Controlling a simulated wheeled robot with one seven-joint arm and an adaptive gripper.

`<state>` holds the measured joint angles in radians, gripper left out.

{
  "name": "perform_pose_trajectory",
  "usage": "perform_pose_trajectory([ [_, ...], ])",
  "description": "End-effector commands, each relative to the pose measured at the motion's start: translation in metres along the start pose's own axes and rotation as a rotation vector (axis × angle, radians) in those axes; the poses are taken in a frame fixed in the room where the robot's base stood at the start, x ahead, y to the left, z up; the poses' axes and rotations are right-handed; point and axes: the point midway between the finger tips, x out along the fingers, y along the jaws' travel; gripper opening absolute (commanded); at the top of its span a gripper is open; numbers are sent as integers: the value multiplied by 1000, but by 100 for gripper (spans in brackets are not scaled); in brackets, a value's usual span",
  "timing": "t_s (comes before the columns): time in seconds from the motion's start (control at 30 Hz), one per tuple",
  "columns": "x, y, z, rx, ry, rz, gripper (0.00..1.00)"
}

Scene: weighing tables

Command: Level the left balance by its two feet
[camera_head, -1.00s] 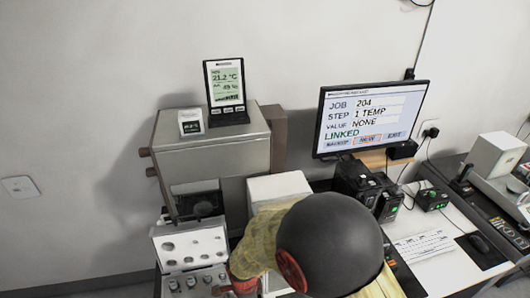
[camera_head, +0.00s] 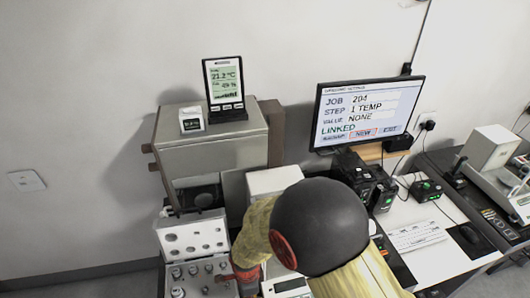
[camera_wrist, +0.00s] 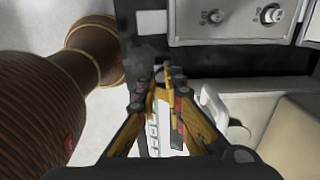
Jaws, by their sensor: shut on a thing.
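The left balance shows in the head view as a pale box (camera_head: 275,181) with a grey display (camera_head: 290,285) low at the front. My arm covers much of it, and its two feet cannot be made out there.
A case of weights (camera_head: 193,238) stands left of the balance; a knobbed panel (camera_wrist: 240,20) shows in the wrist view. A grey cabinet (camera_head: 213,150) is behind. The monitor (camera_head: 365,112) reads "LINKED". Another balance (camera_head: 490,148) stands far right. A brown ribbed thing (camera_wrist: 35,95) fills the wrist view's left.

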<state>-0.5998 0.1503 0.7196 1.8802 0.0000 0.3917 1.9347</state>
Motion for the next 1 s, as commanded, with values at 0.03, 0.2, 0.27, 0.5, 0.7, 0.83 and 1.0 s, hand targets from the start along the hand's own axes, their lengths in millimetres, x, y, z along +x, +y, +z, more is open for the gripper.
perform_pose_trajectory([
  [0.03, 6, 0, 0, 0, 0, 1, 0],
  [0.2, 22, 0, 0, 0, 0, 1, 0],
  [0.27, 29, 0, 0, 0, 0, 1, 0],
  [0.5, 58, 0, 0, 0, 0, 0, 0],
  [0.7, 69, 0, 0, 0, 0, 0, 0],
  [0.83, 69, 0, 0, 0, 0, 0, 0],
  [1.0, 68, 0, 0, 0, 0, 0, 0],
])
